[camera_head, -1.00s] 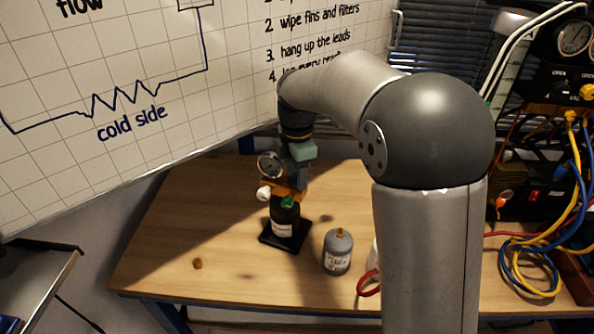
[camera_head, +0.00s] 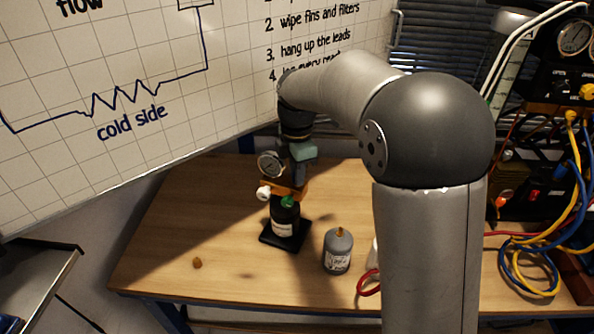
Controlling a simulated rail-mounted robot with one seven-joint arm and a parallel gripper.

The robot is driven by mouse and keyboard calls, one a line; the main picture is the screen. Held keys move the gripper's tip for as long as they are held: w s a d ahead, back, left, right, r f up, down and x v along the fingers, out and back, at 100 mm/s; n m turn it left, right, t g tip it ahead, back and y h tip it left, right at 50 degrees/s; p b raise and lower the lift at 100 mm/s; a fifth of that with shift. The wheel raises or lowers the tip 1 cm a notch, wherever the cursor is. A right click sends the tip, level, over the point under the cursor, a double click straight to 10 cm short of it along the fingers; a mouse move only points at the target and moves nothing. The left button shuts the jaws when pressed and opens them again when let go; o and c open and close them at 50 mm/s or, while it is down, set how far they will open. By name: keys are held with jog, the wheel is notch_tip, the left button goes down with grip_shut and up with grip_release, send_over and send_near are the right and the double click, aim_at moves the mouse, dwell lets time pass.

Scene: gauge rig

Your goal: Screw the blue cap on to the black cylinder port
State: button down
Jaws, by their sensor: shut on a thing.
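The black cylinder (camera_head: 285,224) stands upright on a black square base on the bench. An orange-brown valve block (camera_head: 288,188) with a round gauge (camera_head: 270,164), a white knob and a green cap sits at its top. My gripper (camera_head: 299,178) points down at the right side of this block, close behind the gauge. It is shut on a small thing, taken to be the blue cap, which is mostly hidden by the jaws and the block. I cannot tell whether the cap touches the port or how its thread sits.
A grey bottle (camera_head: 337,252) with a brass top stands right of the cylinder. A small brass piece (camera_head: 197,263) lies at the front left. A red loop (camera_head: 369,283) lies by my arm. Hoses and a gauge panel crowd the right. The whiteboard (camera_head: 150,90) rises close behind the gripper.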

jog(key=m, duration=0.5)
jog(key=shift+p, duration=0.35)
jog(key=shift+m, duration=0.3)
jog(key=m+p, duration=0.1)
jog(key=m, duration=0.4)
jog(key=shift+m, duration=0.3)
jog(key=c, duration=0.9)
grip_release()
